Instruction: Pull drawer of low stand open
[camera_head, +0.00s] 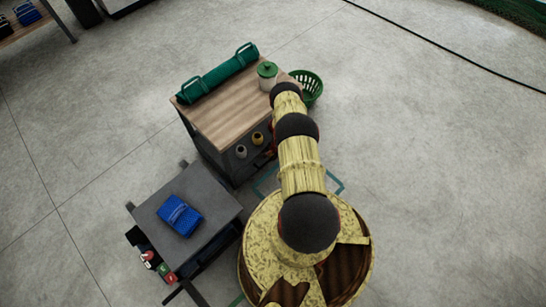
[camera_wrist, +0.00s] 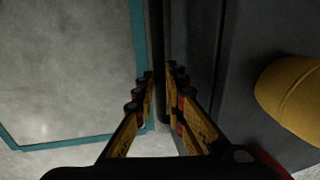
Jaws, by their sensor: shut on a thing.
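The low stand (camera_head: 222,106) has a wooden top and dark grey sides, and stands left of my arm in the head view. The front of its drawer (camera_wrist: 200,60) is a dark grey panel in the wrist view; I cannot tell how far out it is. A dark bar handle (camera_wrist: 159,30) runs along that front. My gripper (camera_wrist: 160,78) has its fingers on both sides of the handle and is shut on it. In the head view my arm hides the gripper and the handle.
A yellow cup (camera_head: 258,138) and a grey cup (camera_head: 241,151) sit at the stand's front. A green roll (camera_head: 218,73), lidded pot (camera_head: 267,75) and green basket (camera_head: 308,88) are around the top. Floor at right is clear.

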